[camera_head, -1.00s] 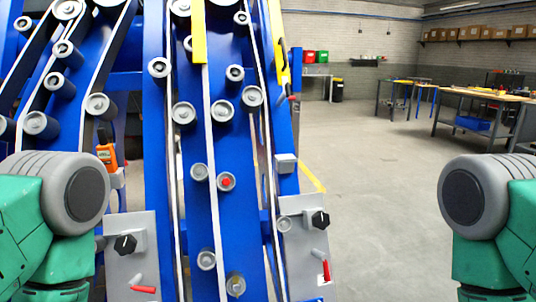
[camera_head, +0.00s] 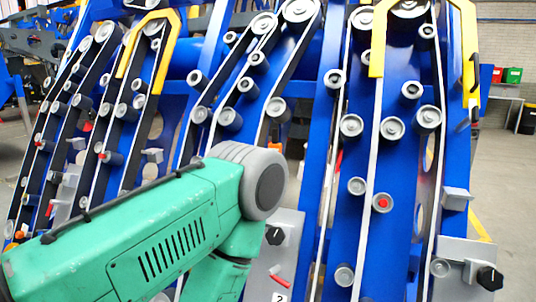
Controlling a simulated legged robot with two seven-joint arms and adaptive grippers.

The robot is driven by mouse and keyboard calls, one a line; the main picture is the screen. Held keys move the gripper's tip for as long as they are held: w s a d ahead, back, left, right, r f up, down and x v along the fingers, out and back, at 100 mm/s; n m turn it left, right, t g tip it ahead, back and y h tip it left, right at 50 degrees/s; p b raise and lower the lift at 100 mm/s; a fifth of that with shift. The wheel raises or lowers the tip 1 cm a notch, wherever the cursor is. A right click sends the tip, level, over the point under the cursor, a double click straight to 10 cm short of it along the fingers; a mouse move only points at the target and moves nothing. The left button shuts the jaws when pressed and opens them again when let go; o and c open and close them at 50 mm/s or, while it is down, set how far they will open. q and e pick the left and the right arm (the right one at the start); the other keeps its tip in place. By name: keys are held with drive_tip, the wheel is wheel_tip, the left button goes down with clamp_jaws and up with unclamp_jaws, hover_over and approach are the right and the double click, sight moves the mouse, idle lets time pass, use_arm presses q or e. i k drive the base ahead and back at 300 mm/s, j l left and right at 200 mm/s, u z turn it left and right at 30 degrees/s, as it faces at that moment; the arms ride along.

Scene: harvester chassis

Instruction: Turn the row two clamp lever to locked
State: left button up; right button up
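A grey plate (camera_head: 289,232) with a black knob (camera_head: 275,236) is fixed to the blue chassis just right of my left arm. A red-handled lever (camera_head: 280,281) sits low on this plate, slanting down to the right. A label (camera_head: 279,297) that appears to read 2 is partly cut off below it. My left arm's green links cross the lower left and cover the area beside the plate. Neither gripper is in view.
Another grey plate (camera_head: 455,252) with a black knob (camera_head: 489,278) is at the lower right. Blue row units with belts and rollers fill the view. Yellow guards (camera_head: 377,45) stand at the top. Open floor (camera_head: 502,200) shows at the right edge.

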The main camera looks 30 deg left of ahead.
sight(279, 280)
drive_tip(key=u, duration=1.05)
